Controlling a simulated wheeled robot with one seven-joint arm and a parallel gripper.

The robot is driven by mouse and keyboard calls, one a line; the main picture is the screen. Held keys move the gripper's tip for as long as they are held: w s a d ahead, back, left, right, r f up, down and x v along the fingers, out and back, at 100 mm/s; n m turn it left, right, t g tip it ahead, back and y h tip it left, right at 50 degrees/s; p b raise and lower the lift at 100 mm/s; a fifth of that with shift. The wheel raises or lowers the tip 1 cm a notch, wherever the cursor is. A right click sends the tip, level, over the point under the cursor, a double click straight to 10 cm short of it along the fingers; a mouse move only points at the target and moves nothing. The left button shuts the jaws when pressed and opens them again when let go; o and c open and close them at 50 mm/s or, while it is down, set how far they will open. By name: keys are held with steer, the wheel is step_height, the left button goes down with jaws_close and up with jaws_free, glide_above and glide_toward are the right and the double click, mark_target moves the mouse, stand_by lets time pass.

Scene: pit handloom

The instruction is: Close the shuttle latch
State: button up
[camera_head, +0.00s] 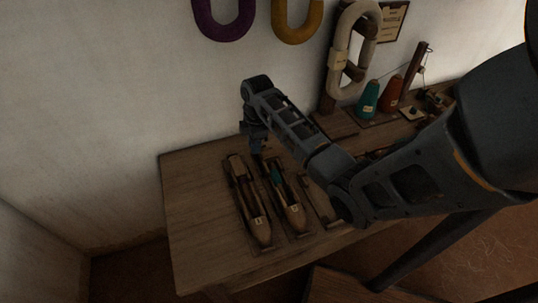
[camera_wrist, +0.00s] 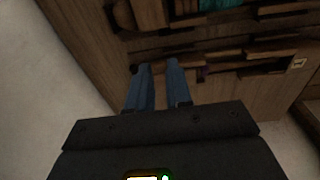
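Two slim wooden shuttles lie side by side on the table in the head view: a left shuttle (camera_head: 250,205) and a shuttle with a teal bobbin (camera_head: 285,193). Both have a small pale tag near the front end. My gripper (camera_head: 257,151) points down at their far ends. In the wrist view my gripper's two blue fingers (camera_wrist: 158,64) stand a narrow gap apart, with no held thing visible between them. Their tips overlap the far end of the left shuttle (camera_wrist: 240,68); I cannot tell whether they touch. The teal bobbin (camera_wrist: 218,4) shows at the top edge. I cannot make out a latch clearly.
The wooden table (camera_head: 195,215) is bare left of the shuttles, and a wall stands behind it. A wooden piece (camera_head: 320,201) lies right of the shuttles, partly behind my arm. Teal (camera_head: 368,100) and orange (camera_head: 391,93) cones stand at the back right.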

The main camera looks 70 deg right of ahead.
mark_target(268, 154)
steer(key=shift+g, duration=0.5)
steer(key=s+d, duration=0.1)
steer(key=s+d+r, duration=0.1)
steer(key=d, duration=0.1)
steer(key=shift+s+d+r, duration=0.1)
steer(key=shift+s+d, duration=0.1)
steer(key=shift+s, duration=0.2)
steer(key=shift+s+d, duration=0.2)
step_height(268, 154, down, 8)
steer(key=shift+r, duration=0.15)
jaws_close()
